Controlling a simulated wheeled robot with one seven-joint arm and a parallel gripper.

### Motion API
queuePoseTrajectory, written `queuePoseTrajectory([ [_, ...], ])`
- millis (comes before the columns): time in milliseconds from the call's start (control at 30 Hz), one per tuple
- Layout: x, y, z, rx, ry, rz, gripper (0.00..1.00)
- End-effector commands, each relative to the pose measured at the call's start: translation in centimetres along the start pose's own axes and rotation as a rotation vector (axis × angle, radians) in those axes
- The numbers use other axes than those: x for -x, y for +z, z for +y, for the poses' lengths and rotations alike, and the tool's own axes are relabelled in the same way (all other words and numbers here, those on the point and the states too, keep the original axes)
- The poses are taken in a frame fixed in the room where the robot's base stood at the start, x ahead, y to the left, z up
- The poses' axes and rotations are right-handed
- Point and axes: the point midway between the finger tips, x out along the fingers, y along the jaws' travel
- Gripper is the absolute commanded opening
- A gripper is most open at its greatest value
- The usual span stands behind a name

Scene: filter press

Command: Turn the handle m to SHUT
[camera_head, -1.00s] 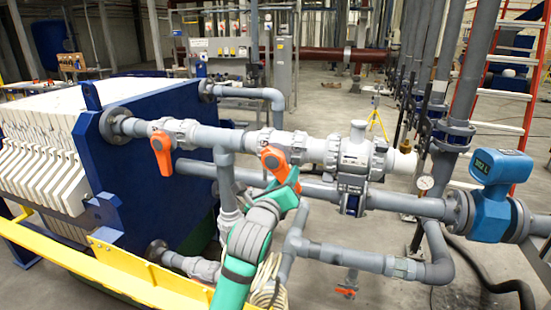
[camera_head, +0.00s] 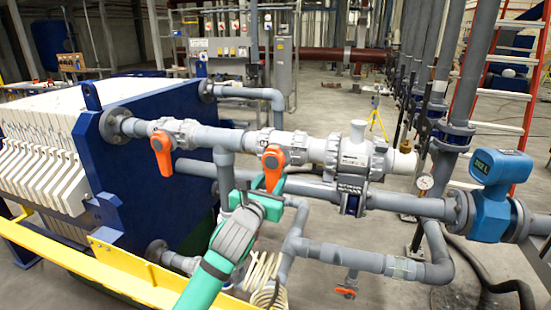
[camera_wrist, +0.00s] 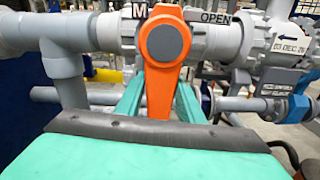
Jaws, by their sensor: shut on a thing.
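The handle m (camera_wrist: 164,85) is an orange lever on the grey horizontal pipe, and it also shows in the head view (camera_head: 273,163). It points about straight down, across the pipe. A label "M" (camera_wrist: 142,10) is at its upper left and an "OPEN" label (camera_wrist: 214,18) is to its right. I see no SHUT mark; the lever may hide it. My gripper (camera_wrist: 159,98) is shut on the lower part of the lever, one green finger on each side. In the head view my gripper (camera_head: 268,190) reaches the lever from below.
A similar orange handle (camera_head: 161,151) hangs down on the same pipe to the left. The blue press plate (camera_head: 150,140) and a yellow rail (camera_head: 130,270) are at the left. A grey pipe (camera_wrist: 97,97) runs behind the lever. A blue meter (camera_head: 492,190) stands at the right.

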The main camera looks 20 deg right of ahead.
Motion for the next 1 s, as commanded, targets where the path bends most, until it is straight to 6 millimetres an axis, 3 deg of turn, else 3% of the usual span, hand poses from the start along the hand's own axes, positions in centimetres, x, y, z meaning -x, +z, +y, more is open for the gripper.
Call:
queuePoseTrajectory([
  [67,0.1,0.1,1.0,-0.001,0.018,-0.001,0.06],
  [100,0.1,0.1,1.1,-0.001,0.018,-0.001,0.37],
  [167,0.1,0.1,1.0,0.0,0.018,-0.001,0.51],
  [200,0.1,0.1,1.0,0.0,0.017,-0.001,0.53],
  [533,0.5,0.1,0.4,0.001,0.007,-0.002,0.53],
  [1000,6.3,0.1,0.3,0.003,0.006,-0.002,0.53],
])
